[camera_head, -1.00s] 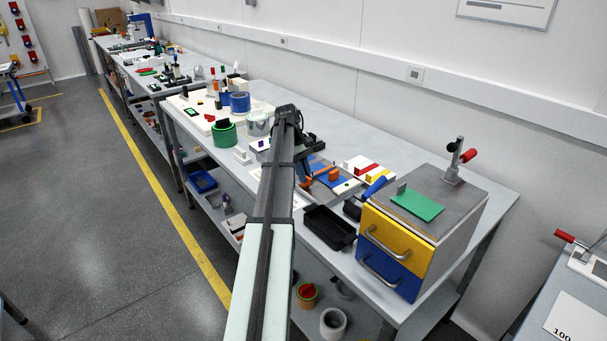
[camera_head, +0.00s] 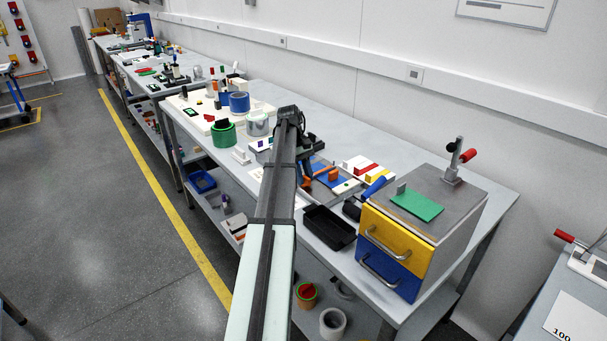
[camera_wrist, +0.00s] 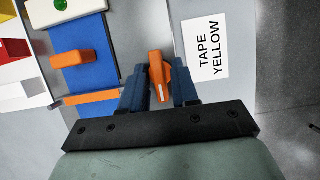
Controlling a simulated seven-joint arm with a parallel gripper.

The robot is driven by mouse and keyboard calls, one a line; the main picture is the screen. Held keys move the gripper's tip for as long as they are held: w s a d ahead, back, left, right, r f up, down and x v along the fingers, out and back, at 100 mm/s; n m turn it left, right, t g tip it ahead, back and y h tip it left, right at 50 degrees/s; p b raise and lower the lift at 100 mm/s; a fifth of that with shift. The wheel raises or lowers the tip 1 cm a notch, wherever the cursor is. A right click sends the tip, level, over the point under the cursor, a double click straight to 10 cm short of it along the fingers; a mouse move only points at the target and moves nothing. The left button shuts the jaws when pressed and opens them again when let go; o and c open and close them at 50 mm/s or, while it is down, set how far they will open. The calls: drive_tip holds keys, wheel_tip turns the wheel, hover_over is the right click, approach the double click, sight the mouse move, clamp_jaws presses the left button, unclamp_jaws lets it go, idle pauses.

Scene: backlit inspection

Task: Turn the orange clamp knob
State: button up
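The orange clamp knob (camera_wrist: 159,76) shows in the wrist view as a narrow upright grip with a white mark. It stands between the two blue fingers of my gripper (camera_wrist: 160,84). In the head view my gripper (camera_head: 303,166) is at the far end of my arm, low over the bench, and my arm hides most of the knob there.
An orange bar (camera_wrist: 94,97) and an orange block (camera_wrist: 71,60) lie left of my gripper, the block on a blue surface (camera_wrist: 88,78). A "TAPE YELLOW" label (camera_wrist: 205,47) is to the right. A black tray (camera_head: 329,228) and drawer cabinet (camera_head: 405,241) stand nearer in the head view.

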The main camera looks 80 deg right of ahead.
drive_tip(key=shift+o, duration=0.6)
drive_tip(key=shift+r, duration=0.15)
